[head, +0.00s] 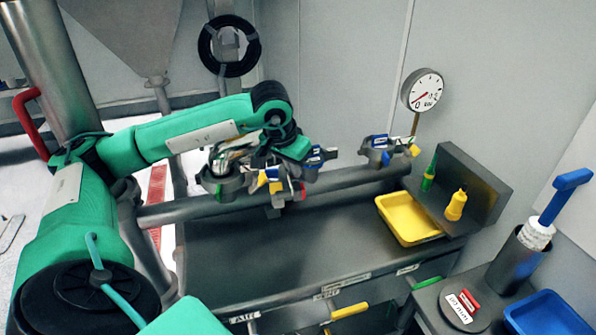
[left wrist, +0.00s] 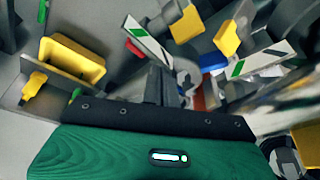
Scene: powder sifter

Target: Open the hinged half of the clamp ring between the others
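Several grey clamp rings sit along the horizontal pipe in the head view. The right one (head: 380,150) stands apart, with a blue-and-white tag and a yellow part. The middle one (head: 272,182), with yellow, blue and red parts, is partly hidden by my left gripper. A grey ring (head: 222,184) is at the left of this cluster. My left gripper (head: 262,160) is low over the cluster, pointing down; its fingertips are hidden among the clamp parts. The left wrist view shows yellow clamp parts (left wrist: 226,38) close by. Whether a hinged half is open cannot be told. My right gripper is out of view.
A yellow tray (head: 408,222) and green and yellow bottles (head: 455,205) are to the right. A pressure gauge (head: 423,91) rises behind the right clamp. The grey bench top (head: 290,255) in front of the pipe is clear. A blue-handled brush (head: 560,195) stands in a dark holder.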

